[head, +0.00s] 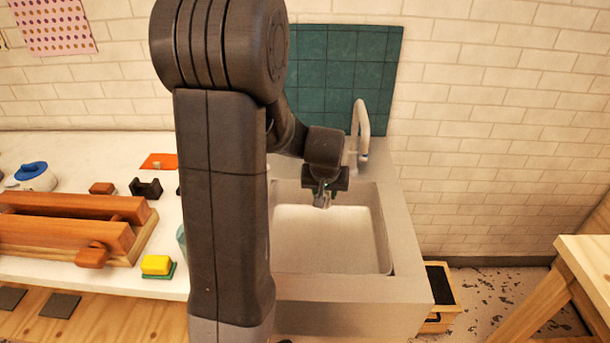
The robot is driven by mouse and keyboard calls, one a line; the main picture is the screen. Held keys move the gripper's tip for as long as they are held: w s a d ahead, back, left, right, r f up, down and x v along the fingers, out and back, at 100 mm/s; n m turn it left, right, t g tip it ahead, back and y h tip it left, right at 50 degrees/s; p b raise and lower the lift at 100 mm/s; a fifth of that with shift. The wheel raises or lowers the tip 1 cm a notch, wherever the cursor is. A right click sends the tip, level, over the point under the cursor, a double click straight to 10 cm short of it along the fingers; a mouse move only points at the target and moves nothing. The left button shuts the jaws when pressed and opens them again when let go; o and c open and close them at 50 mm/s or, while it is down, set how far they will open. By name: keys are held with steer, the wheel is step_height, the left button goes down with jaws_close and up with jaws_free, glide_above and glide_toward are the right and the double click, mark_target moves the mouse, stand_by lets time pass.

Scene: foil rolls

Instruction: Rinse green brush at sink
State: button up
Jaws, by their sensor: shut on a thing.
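The sink (330,250) is a pale square basin set in a grey counter. A curved metal faucet (361,130) rises at its back right. My gripper (322,200) points down over the back part of the basin, in front of and a little left of the faucet. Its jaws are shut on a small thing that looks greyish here. I cannot make out whether it is the green brush, and no green brush shows clearly elsewhere. No water stream is visible. My arm hides the counter to the left of the sink.
On the white counter at left stand a wooden roller rig (70,235), a yellow block (156,265) on a green pad, a black holder (146,188), an orange card (159,161) and a blue-lidded pot (35,178). A wooden table (590,265) stands at right.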

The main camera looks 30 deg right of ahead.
steer(key=shift+s+a+f, duration=0.1)
steer(key=shift+s+f, duration=0.2)
steer(key=shift+s, duration=0.05)
steer(key=shift+f+b, duration=5.85)
steer(key=shift+f, duration=3.15)
steer(key=shift+r, duration=0.1)
steer(key=shift+r+p, duration=5.65)
steer(key=shift+r, duration=3.05)
